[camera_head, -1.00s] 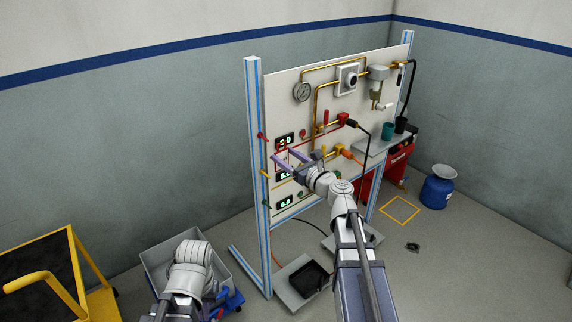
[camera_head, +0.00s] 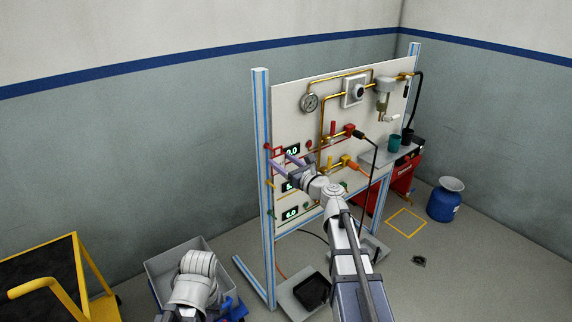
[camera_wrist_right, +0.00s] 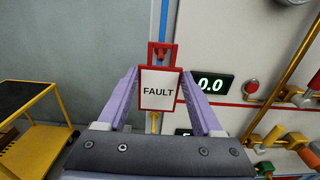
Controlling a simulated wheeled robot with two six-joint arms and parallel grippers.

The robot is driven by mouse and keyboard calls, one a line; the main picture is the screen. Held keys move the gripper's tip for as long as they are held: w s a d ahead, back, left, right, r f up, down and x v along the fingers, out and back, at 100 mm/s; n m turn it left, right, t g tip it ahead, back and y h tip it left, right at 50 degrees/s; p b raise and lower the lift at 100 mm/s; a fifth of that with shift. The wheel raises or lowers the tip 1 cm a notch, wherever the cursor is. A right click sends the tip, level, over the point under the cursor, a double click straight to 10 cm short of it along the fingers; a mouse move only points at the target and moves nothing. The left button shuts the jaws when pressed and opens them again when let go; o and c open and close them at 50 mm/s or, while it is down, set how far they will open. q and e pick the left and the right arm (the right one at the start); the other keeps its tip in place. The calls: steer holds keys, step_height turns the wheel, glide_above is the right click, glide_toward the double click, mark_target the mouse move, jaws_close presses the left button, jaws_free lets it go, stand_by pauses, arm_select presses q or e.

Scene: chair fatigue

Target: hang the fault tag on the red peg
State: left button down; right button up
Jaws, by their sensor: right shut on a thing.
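My right gripper (camera_head: 280,157) is at the upper left of the panel, close to the left post. In the right wrist view its two purple fingers (camera_wrist_right: 158,75) are shut on the fault tag (camera_wrist_right: 158,92), a white card with a red frame reading FAULT. The tag hangs upright and also shows in the head view (camera_head: 278,154). The red peg (camera_wrist_right: 161,54) shows through the opening in the tag's top; I cannot tell whether the tag is around it or in front of it. The peg is on the post (camera_head: 267,147). My left gripper is out of view.
A yellow peg (camera_head: 270,184) and a green peg (camera_head: 270,212) sit lower on the post. Displays, valves and pipes crowd the panel (camera_head: 290,95) to the right. A grey bin (camera_head: 165,262) and a yellow cart (camera_head: 75,250) stand at left.

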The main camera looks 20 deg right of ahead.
mark_target(279, 162)
steer(key=shift+x, duration=1.75)
steer(key=shift+w+a+f+b, duration=0.2)
steer(key=shift+w+f+b, duration=0.35)
steer(key=o, duration=1.3)
steer(key=shift+o, duration=0.2)
